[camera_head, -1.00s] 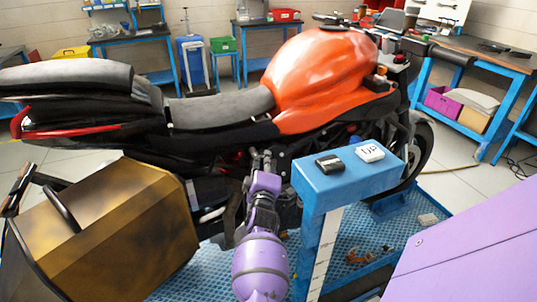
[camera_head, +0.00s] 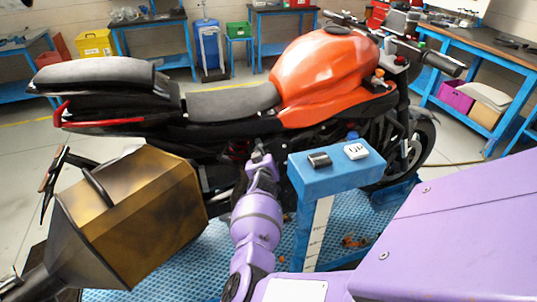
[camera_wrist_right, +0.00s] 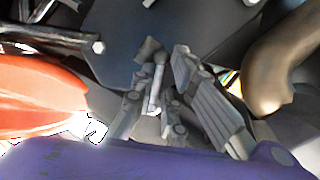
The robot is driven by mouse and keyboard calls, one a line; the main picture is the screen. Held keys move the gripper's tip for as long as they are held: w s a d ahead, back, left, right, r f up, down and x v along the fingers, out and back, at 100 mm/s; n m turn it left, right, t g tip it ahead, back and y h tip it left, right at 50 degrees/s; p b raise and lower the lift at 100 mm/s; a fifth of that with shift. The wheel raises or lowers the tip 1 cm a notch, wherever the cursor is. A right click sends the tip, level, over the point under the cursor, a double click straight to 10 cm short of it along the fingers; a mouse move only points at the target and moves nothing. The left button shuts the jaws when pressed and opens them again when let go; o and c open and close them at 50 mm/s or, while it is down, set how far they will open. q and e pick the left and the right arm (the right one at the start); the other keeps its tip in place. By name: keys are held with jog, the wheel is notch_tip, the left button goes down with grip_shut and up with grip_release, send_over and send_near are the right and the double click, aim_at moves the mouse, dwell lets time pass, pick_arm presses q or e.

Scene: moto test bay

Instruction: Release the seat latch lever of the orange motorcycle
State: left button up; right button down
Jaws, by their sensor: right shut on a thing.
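The orange motorcycle (camera_head: 325,75) stands across the head view, its grey seat (camera_head: 232,102) left of the orange tank. My right gripper (camera_head: 262,158) is at the bike's near side, below the front of the seat. In the right wrist view my right gripper (camera_wrist_right: 167,82) is shut on a small light-grey lever (camera_wrist_right: 157,84), which I take to be the seat latch lever. The fingers cover part of it. In the head view the lever is too small and hidden to make out. My left gripper is not in view.
A blue stand (camera_head: 335,180) with a black block (camera_head: 319,160) and a white marked block (camera_head: 356,151) is close right of my right arm. A brown-gold case (camera_head: 130,215) is at the left. Blue matting (camera_head: 215,262) covers the floor below. Workbenches line the back.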

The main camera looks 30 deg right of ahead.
jog(key=shift+w+r+m+y+p, duration=0.3)
jog(key=shift+r+m+y, duration=0.4)
jog(key=shift+m, duration=0.4)
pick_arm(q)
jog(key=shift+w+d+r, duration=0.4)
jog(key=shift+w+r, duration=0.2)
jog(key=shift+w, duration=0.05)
pick_arm(e)
jog(key=shift+a+m+y, duration=0.15)
jog(key=shift+m+y, duration=0.15)
jog(key=shift+m, duration=0.1)
jog(key=c, duration=1.9)
grip_release()
jog(key=shift+f, duration=0.15)
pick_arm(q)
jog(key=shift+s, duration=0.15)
pick_arm(e)
jog(key=shift+o, duration=0.2)
jog(key=shift+s+a+f, duration=0.2)
jog(key=shift+f, duration=0.2)
jog(key=v, duration=1.2)
jog(key=shift+r, duration=0.2)
jog(key=shift+d, duration=0.1)
